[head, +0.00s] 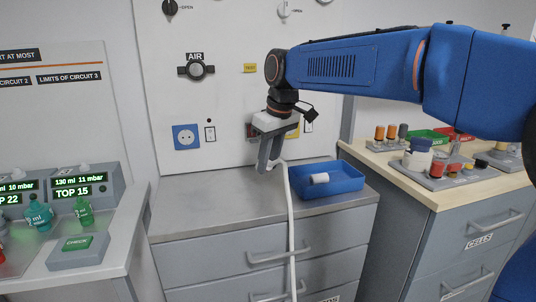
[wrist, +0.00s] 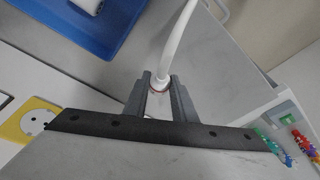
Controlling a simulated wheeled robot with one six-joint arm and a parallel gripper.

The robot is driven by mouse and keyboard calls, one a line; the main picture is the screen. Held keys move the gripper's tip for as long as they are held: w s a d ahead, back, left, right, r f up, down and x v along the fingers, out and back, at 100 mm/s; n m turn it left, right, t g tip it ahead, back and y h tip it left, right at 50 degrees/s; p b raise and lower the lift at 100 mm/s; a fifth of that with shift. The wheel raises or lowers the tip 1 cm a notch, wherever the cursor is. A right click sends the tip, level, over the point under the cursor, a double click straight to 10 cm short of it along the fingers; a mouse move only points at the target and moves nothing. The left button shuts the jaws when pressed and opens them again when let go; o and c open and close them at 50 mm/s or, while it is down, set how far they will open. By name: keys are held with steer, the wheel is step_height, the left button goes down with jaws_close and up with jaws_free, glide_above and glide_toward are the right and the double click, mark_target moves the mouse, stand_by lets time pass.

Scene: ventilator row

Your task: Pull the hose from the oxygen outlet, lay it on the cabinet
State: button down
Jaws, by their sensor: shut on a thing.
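My gripper (head: 268,166) points down over the grey cabinet's top (head: 215,195), in front of the wall panel. It is shut on the end of the white hose (head: 289,205). In the wrist view the hose (wrist: 178,45) runs out from between my gripper's fingers (wrist: 158,80), with a thin reddish ring there. In the head view the hose hangs down past the cabinet's front edge and drawers. The gap between fingertips and cabinet top is hard to judge. The oxygen outlet does not show; my arm covers part of the panel right of the AIR outlet (head: 196,70).
A blue tray (head: 345,190) holding a white cylinder (head: 319,178) stands on the cabinet, right of the hose. The cabinet top left of my gripper is clear. A blue socket (head: 186,137) is on the wall. A wooden-topped cabinet (head: 430,195) with fittings stands right.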

steer(key=shift+f, duration=2.1)
steer(key=c, duration=1.4)
jaws_free()
steer(key=shift+r, duration=0.1)
steer(key=v, duration=1.7)
step_height(320, 180, up, 8)
glide_above(270, 167)
steer(key=s+d, duration=0.2)
steer(key=d, duration=0.1)
steer(key=shift+w+a+r, duration=0.1)
steer(key=shift+w+a, duration=0.1)
